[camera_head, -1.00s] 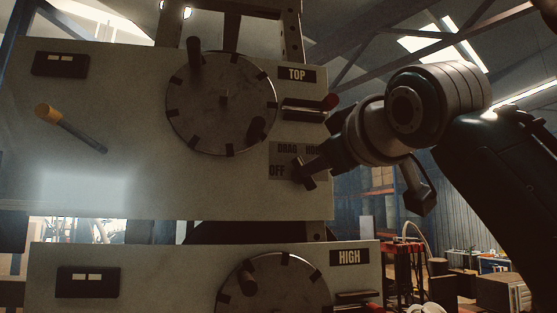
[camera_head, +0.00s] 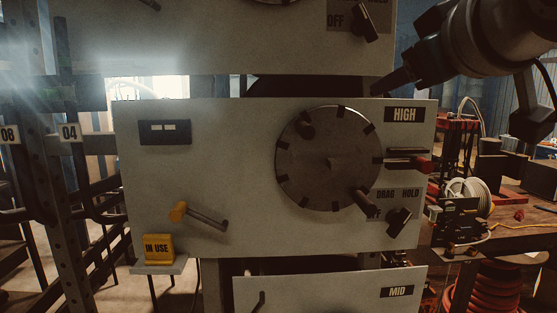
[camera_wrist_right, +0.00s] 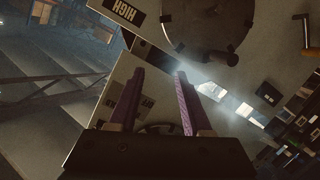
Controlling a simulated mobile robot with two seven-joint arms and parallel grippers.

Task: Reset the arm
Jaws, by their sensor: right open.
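My right arm comes in at the upper right of the head view. Its dark gripper (camera_head: 382,86) is near the top right corner of the HIGH panel (camera_head: 250,135). In the right wrist view the two purple-grey fingers of this gripper (camera_wrist_right: 158,74) stand apart with nothing between them. The HIGH label (camera_wrist_right: 124,10) shows at the top left there, and a round dial (camera_wrist_right: 207,25) shows beyond the fingertips. I cannot tell whether the gripper touches a panel. My left gripper is not in view.
The HIGH panel has a notched dial (camera_head: 328,160), a red-tipped lever (camera_head: 410,162), a DRAG/HOLD switch (camera_head: 399,221) and a yellow-ended handle (camera_head: 200,216). A yellow IN USE block (camera_head: 159,248) sits on a ledge. The MID panel (camera_head: 330,290) is below. A cluttered bench (camera_head: 520,210) stands right.

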